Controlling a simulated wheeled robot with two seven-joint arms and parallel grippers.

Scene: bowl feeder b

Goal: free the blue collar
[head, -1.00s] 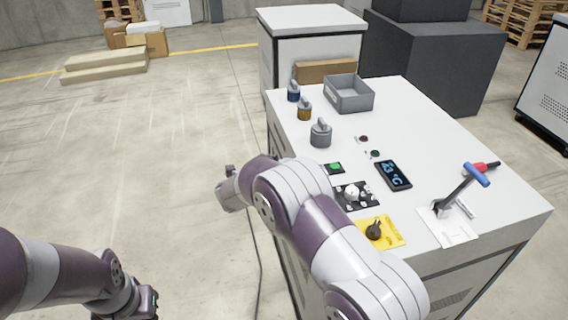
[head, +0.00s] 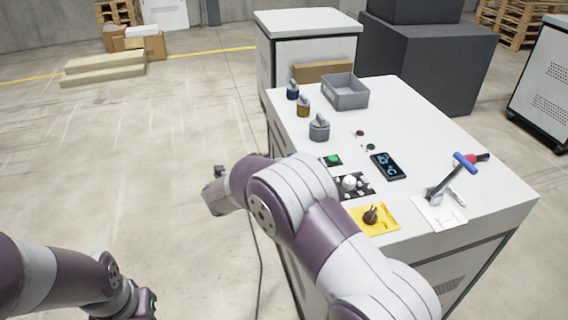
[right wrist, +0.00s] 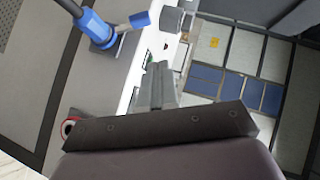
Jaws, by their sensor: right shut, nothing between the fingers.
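A dark-topped grey knob with a blue band (head: 292,90), possibly the blue collar, stands at the back left of the white cabinet top (head: 420,130). In the right wrist view, a blue ring-shaped fitting with a side block (right wrist: 100,28) sits on a dark rod at the upper left; I cannot tell whether this is the collar. My right gripper (head: 219,173) is off the cabinet's left side, well apart from the banded knob. Its fingers are shut and empty in the right wrist view (right wrist: 158,85). My left gripper (head: 148,302) is low at the bottom left, its fingers unclear.
An amber-banded knob (head: 303,107), a grey knob (head: 319,128) and a grey bin (head: 345,92) stand on the cabinet. A display (head: 388,166), a yellow plate (head: 384,222) and a blue-handled lever (head: 449,178) are nearer. The floor at left is open.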

